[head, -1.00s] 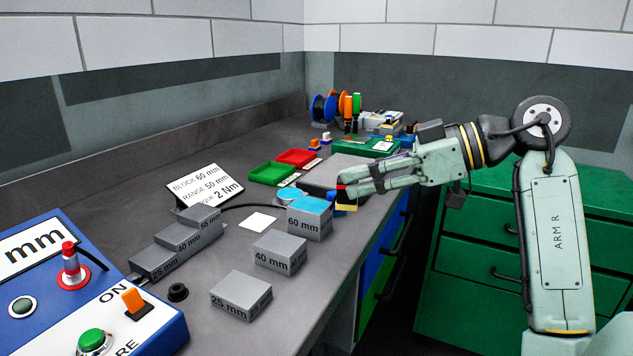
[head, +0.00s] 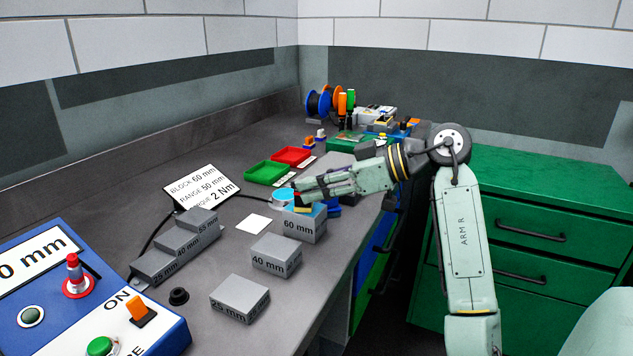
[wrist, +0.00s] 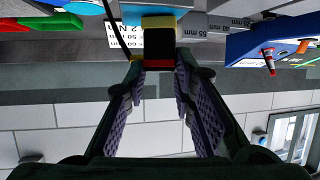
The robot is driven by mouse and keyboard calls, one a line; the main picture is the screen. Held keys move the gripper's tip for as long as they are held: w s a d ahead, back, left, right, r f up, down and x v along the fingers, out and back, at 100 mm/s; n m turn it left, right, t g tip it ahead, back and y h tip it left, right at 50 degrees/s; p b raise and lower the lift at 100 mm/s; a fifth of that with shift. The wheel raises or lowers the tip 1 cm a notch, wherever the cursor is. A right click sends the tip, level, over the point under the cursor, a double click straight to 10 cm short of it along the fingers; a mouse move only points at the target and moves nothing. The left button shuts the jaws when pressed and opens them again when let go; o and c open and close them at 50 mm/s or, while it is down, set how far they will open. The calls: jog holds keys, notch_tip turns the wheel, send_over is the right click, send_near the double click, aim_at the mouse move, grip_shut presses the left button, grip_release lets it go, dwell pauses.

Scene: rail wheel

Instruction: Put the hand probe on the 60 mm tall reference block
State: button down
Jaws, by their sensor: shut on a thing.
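The 60 mm reference block (head: 304,229) is grey with a blue top and stands near the bench's front edge. My gripper (head: 300,197) is over its top, reaching in from the right. It is shut on the hand probe (wrist: 158,48), which shows black with yellow and red parts between my fingertips in the wrist view.
A 40 mm block (head: 276,256) and a 25 mm block (head: 239,299) stand nearer. A stepped grey block (head: 178,246) and a sign (head: 203,187) are at left. A cyan disc (head: 283,195) sits just behind the gripper. Red (head: 291,156) and green (head: 267,173) trays lie farther back.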

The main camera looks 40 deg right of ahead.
jog(key=shift+f, duration=0.15)
jog(key=c, duration=1.3)
grip_release()
jog(key=shift+c, duration=0.2)
jog(key=shift+s+d+r, duration=0.1)
jog(key=shift+r, duration=0.1)
jog(key=b+v, duration=0.2)
jog(key=v, duration=0.9)
jog(key=shift+s+d, duration=0.25)
jog(key=shift+r, duration=0.1)
